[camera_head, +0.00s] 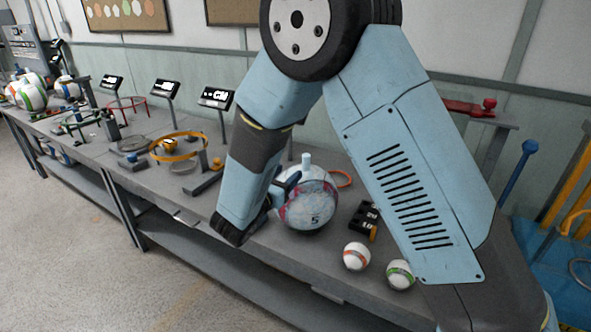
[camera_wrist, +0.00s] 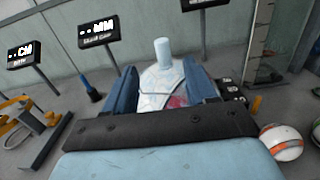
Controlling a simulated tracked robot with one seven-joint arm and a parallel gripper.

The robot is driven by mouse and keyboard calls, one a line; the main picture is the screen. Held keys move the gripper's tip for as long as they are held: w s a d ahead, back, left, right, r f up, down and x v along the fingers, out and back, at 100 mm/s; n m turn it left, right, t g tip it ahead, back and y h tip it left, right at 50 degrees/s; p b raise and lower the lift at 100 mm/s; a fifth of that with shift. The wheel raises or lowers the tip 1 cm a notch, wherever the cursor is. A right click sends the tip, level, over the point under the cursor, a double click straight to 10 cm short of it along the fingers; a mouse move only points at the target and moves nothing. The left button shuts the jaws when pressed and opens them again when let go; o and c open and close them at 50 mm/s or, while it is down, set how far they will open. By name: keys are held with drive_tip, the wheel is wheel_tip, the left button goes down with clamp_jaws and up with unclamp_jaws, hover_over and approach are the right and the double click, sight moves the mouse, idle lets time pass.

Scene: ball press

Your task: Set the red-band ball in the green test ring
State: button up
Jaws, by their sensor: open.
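A small white ball with a red-orange band (camera_head: 356,256) rests on the bench at the front right; it also shows at the right of the wrist view (camera_wrist: 281,142). A green ring (camera_head: 78,123) on a stand is far down the bench at the left. A large pale ball with pink-red patches and a "5" (camera_head: 312,212) sits on the bench. A light blue peg stands at its top (camera_wrist: 163,52). My gripper (camera_wrist: 160,85) is open, its blue fingers either side of this large ball; contact cannot be told. My arm hides part of the bench.
A green-band ball (camera_head: 400,274) lies right of the red-orange one. A black block (camera_head: 364,217) stands behind them. A yellow-orange ring (camera_head: 178,146) and a red ring (camera_head: 127,103) stand along the bench. Several larger balls (camera_head: 28,92) crowd the far left end.

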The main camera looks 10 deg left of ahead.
drive_tip(key=shift+s, duration=0.2)
drive_tip(key=s+d+r+m+g+h, duration=0.15)
drive_tip(key=d+r+m+g, duration=0.3)
drive_tip(key=d, duration=0.55)
drive_tip(key=s+d+r+m+g+h, duration=0.1)
drive_tip(key=d+r+m+g+h, duration=0.15)
drive_tip(key=d+m, duration=0.55)
drive_tip(key=s+d+r+m+g+h, duration=0.1)
drive_tip(key=d+r+m+g, duration=0.3)
drive_tip(key=d, duration=0.8)
drive_tip(key=s+d+r+m+y, duration=0.3)
drive_tip(key=s+d+m+y, duration=0.1)
drive_tip(key=s+m, duration=0.3)
drive_tip(key=s+d+r+m+y, duration=0.4)
drive_tip(key=s+m+y, duration=0.3)
drive_tip(key=s, duration=0.4)
drive_tip(key=shift+s+d+r+m+g, duration=0.3)
drive_tip(key=shift+s+d+m, duration=0.1)
drive_tip(key=shift+d+m, duration=0.3)
drive_tip(key=shift+a, duration=0.15)
